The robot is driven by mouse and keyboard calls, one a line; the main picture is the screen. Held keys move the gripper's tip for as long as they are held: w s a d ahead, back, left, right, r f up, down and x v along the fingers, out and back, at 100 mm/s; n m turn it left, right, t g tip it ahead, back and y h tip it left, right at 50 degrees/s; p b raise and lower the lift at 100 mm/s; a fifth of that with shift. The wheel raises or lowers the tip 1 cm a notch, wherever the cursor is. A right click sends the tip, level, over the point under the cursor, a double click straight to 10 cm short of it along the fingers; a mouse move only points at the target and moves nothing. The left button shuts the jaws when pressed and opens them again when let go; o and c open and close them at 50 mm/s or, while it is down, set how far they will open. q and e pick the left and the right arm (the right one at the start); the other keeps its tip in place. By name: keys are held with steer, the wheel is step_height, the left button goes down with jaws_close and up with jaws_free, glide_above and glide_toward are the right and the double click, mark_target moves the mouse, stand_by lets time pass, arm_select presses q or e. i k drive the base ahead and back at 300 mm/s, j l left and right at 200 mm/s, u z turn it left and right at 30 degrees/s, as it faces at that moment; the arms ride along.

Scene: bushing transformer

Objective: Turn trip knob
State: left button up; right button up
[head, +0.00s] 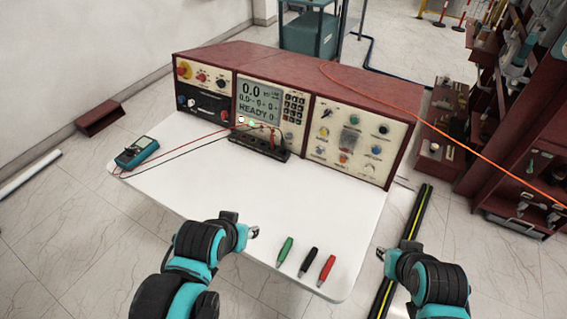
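A dark red control console (300,68) stands at the back of a white table, with three cream and black front panels. The right panel (350,138) carries several coloured knobs and buttons, among them a black knob (327,114) at its upper left and a pale knob (369,168) at its lower right. The labels are too small to read, so I cannot tell which one is the trip knob. My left gripper (254,231) is over the table's front part, apart from the console. My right gripper (381,254) is near the table's right edge. Neither touches a knob; finger opening is unclear.
Green, black and red clips (308,262) lie at the table's (225,185) front right. A teal multimeter (137,152) with leads lies at the left. An orange cable (400,107) crosses the console's right end. The table middle is clear.

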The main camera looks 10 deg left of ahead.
mark_target(202, 78)
steer(key=i+j, duration=0.1)
steer(key=j, duration=0.3)
steer(key=i+j, duration=0.1)
steer(key=j, duration=0.3)
steer(key=i+j, duration=0.1)
steer(key=j, duration=0.3)
steer(key=i+j, duration=0.15)
steer(key=j, duration=0.25)
steer(key=i+j, duration=0.1)
steer(key=j, duration=0.3)
steer(key=i+j, duration=0.1)
steer(key=j, duration=0.3)
steer(key=i+j, duration=0.1)
steer(key=j, duration=0.3)
